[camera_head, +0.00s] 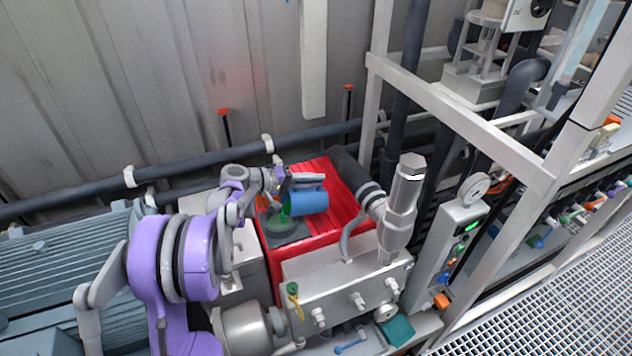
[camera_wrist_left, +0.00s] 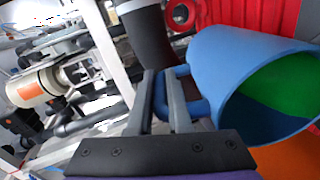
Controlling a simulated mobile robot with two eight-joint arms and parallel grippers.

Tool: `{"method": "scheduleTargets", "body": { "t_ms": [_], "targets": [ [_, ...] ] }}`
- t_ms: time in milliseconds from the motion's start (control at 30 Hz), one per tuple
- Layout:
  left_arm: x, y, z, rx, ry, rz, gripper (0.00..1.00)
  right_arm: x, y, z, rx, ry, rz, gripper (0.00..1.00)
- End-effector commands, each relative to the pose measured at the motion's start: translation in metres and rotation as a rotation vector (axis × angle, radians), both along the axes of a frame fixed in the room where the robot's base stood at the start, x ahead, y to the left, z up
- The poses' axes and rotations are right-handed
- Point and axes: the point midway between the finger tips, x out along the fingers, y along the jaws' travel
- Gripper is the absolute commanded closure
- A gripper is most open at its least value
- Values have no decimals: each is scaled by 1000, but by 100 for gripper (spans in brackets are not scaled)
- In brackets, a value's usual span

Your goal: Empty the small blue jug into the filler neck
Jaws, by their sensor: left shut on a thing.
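The small blue jug (camera_head: 308,202) is held tipped on its side, its mouth facing left, above the red housing. In the left wrist view the jug (camera_wrist_left: 225,70) shows green liquid inside its open mouth. My left gripper (camera_head: 298,179) is shut on the jug's handle, and the fingers (camera_wrist_left: 167,85) show around it in the wrist view. The filler neck (camera_head: 287,228) is a round greenish opening on a dark plate, just below and left of the jug's mouth. A bright green streak between mouth and neck looks like liquid. My right gripper is not in view.
The ribbed red housing (camera_head: 340,195) lies under and behind the jug. A thick dark hose (camera_head: 355,172) and a metal cylinder (camera_head: 404,195) stand to its right. A steel box with valves (camera_head: 345,285) is in front. A pale frame (camera_head: 460,115) rises at the right.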

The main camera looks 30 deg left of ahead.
Motion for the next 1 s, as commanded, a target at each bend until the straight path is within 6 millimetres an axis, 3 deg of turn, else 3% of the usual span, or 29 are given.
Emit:
{"method": "scheduleTargets", "body": {
  "t_ms": [467,1000],
  "targets": [
    [-1,1,1,-7,-10,1,100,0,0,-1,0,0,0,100],
    [-20,16,12,-93,-113,1,100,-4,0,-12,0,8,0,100]
  ]
}}
